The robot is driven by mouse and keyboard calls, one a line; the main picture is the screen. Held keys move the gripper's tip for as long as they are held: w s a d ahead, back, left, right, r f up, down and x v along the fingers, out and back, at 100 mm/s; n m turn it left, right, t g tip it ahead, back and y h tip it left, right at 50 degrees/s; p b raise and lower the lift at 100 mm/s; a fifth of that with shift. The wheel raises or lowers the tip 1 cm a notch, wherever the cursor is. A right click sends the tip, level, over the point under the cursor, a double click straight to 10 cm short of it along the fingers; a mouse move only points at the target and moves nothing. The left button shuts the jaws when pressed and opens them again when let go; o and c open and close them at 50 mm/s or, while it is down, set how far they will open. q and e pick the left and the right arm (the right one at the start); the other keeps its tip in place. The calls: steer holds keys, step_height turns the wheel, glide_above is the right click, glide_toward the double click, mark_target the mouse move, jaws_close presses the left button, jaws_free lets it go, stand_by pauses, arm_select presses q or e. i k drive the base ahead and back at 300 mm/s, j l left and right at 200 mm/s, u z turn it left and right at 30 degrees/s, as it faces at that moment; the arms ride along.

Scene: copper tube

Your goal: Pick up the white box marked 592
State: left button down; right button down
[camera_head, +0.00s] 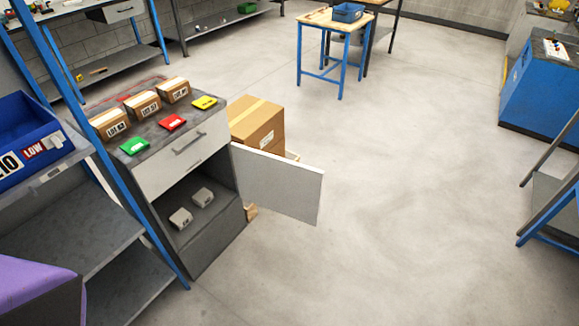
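Two small whitish boxes sit on the shelf inside the open grey cabinet (222,226). The nearer box (181,219) is at the left and the farther box (203,197) is at the right. They stand apart from each other. Their markings are too small to read, so I cannot tell which is marked 592. The cabinet's white door (285,185) stands swung out to the right. Neither of my grippers is in view.
Brown cartons (142,104) and green (134,146), red (172,122) and yellow (204,102) items lie on the cabinet top. A blue-post shelf with a blue bin (35,145) is at left. Large cartons (257,123) stand behind the door.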

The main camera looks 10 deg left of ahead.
mark_target(203, 197)
steer(key=i+l+u, duration=0.2)
steer(key=i+u, duration=0.15)
steer(key=i+l+u, duration=0.6)
steer(key=u, duration=0.15)
steer(key=i+l+u, duration=0.35)
steer(key=l, duration=0.15)
steer(key=i+l+u, duration=0.15)
steer(key=l+u, duration=0.2)
steer(key=i+l+u, duration=0.1)
steer(key=l+u, duration=0.25)
steer(key=l, duration=0.3)
steer(key=l+u, duration=0.4)
steer(key=l, duration=0.15)
steer(key=l+u, duration=0.35)
steer(key=l, duration=0.2)
steer(key=k+l+u, duration=0.4)
steer(key=k+l, duration=0.15)
steer(key=j+z, duration=0.5)
steer(key=j, duration=1.05)
